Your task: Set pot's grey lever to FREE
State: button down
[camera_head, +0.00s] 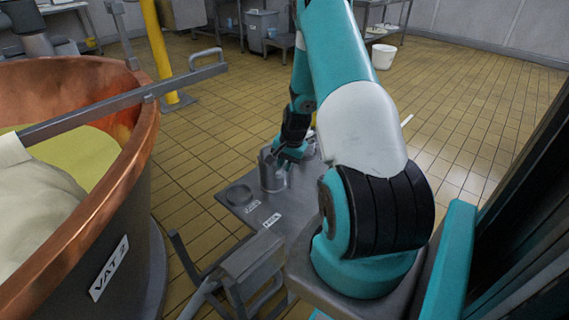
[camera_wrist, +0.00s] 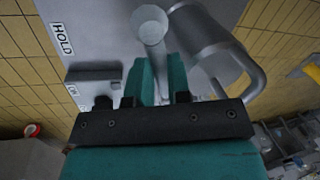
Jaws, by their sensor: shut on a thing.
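The metal pot (camera_head: 272,172) with a looped handle stands on a grey bench top; it also shows in the wrist view (camera_wrist: 208,45), right of my fingers. A pale grey lever (camera_wrist: 150,28) with a round end rises between my two teal fingers. My gripper (camera_wrist: 160,75) is shut on this lever. In the head view my gripper (camera_head: 284,158) is beside the pot, and the lever is hidden there. A HOLD label (camera_wrist: 62,40) lies on the grey surface left of the lever. I see no readable FREE label.
A grey block (camera_wrist: 94,75) sits left of my fingers, with a small label near it. The copper vat (camera_head: 130,190) marked VAT 2 stands at left, with a grey bar across it. A white bucket (camera_head: 383,56) stands behind. Tiled floor is open at right.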

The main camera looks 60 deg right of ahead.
jog(key=c, duration=1.1)
grip_release()
jog(key=shift+w+r, duration=0.1)
jog(key=s+r, duration=0.1)
jog(key=r, duration=0.4)
jog(key=s+r+p, duration=0.1)
jog(key=r, duration=0.5)
jog(key=s+r, duration=0.1)
jog(key=r, duration=0.5)
jog(key=shift+s+d+p, duration=0.25)
jog(key=shift+d+p, duration=0.1)
